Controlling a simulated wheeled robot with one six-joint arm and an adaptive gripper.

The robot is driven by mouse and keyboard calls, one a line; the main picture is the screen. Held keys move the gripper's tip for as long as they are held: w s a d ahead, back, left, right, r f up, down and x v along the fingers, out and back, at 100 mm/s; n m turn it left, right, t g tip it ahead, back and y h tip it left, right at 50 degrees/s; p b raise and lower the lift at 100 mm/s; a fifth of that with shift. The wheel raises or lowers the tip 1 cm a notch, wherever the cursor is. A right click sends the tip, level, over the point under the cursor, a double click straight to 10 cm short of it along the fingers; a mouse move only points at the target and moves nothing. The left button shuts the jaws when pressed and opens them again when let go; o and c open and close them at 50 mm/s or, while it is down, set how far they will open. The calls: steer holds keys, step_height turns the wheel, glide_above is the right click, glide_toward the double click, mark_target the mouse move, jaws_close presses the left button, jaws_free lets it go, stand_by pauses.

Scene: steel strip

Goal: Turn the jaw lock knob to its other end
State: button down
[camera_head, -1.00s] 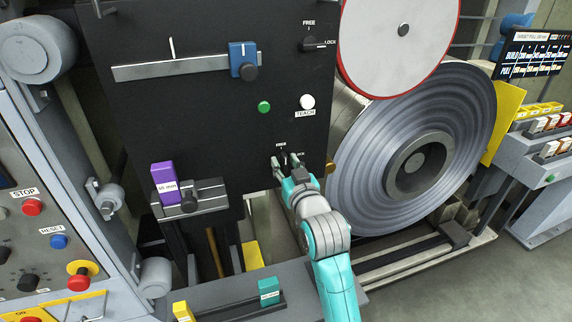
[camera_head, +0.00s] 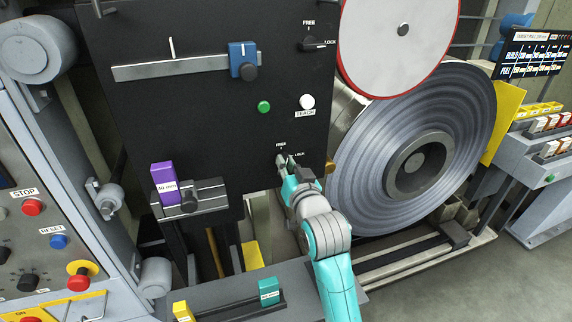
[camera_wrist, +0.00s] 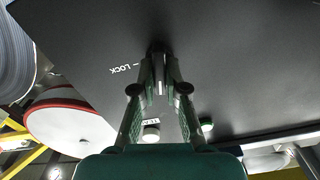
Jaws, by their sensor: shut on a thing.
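The lower knob, with FREE and LOCK marks beside it, is on the black panel (camera_head: 215,110). In the head view my gripper covers nearly all of it. In the wrist view its dark body (camera_wrist: 157,47) shows at the fingertips, with the LOCK mark off to the left. My gripper (camera_head: 286,161) is shut on this knob, its fingers close to the panel; it also shows in the wrist view (camera_wrist: 159,72). The knob's exact pointing direction is hard to tell.
Another FREE/LOCK knob (camera_head: 314,44) sits higher on the panel. A white TEACH button (camera_head: 307,102) and a green button (camera_head: 264,107) lie above my gripper. A large steel coil (camera_head: 360,150) stands to the right, and a purple block (camera_head: 163,180) to the left.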

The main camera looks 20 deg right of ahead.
steer(key=shift+d+f+m, duration=0.1)
steer(key=shift+f+m, duration=0.05)
steer(key=shift+m, duration=3.65)
steer(key=shift+d+f+m, duration=0.1)
steer(key=shift+f+m, duration=0.05)
steer(key=shift+m, duration=3.65)
steer(key=c, duration=1.2)
jaws_free()
